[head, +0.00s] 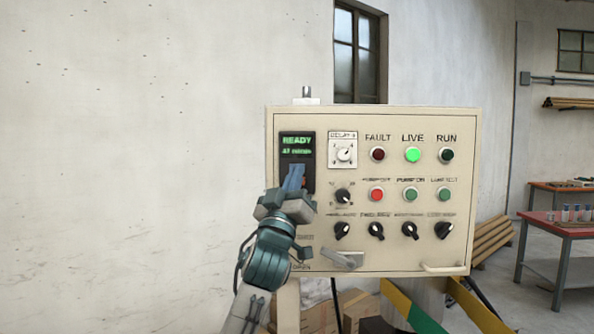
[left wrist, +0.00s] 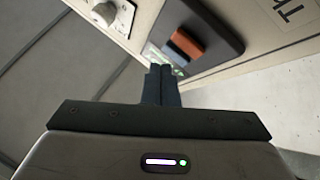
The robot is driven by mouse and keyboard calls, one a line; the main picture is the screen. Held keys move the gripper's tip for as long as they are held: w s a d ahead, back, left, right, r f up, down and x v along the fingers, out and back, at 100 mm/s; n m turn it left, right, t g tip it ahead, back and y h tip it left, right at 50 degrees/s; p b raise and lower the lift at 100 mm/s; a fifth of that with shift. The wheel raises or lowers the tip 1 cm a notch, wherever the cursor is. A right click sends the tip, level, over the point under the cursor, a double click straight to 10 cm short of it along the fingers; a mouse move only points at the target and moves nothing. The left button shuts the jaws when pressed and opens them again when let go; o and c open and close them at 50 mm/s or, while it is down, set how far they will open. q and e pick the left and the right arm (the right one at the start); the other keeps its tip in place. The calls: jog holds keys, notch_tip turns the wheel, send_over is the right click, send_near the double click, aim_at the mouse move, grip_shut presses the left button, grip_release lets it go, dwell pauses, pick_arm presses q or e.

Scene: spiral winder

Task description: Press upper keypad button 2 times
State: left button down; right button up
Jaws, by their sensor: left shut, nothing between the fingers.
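The keypad (head: 309,178) is a dark unit at the left of the cream control panel, with a green-lit display (head: 297,146) reading READY above it. In the head view my left gripper (head: 293,177) covers the keypad buttons. In the left wrist view the dark keypad housing (left wrist: 218,35) carries a dark button (left wrist: 176,51) nearer the display and an orange button (left wrist: 187,42) beside it. My left gripper (left wrist: 160,70) is shut and empty, its fingertips close in front of the display and dark button. I cannot tell whether they touch. My right gripper is out of view.
The panel (head: 400,260) also bears a dial (head: 344,155), several lamps and knobs, and a lever (head: 342,259) at its lower edge. The LIVE lamp (head: 412,155) glows green. A red-topped table (head: 560,226) stands far right. Open wall lies left of the panel.

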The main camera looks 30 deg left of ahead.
pick_arm(q)
jog(key=s+d, duration=0.1)
jog(key=s, duration=0.2)
jog(key=s+d, duration=0.1)
jog(key=shift+s+d, duration=0.2)
jog(key=shift+d, duration=0.15)
jog(key=shift+f, duration=0.1)
dwell(1.0)
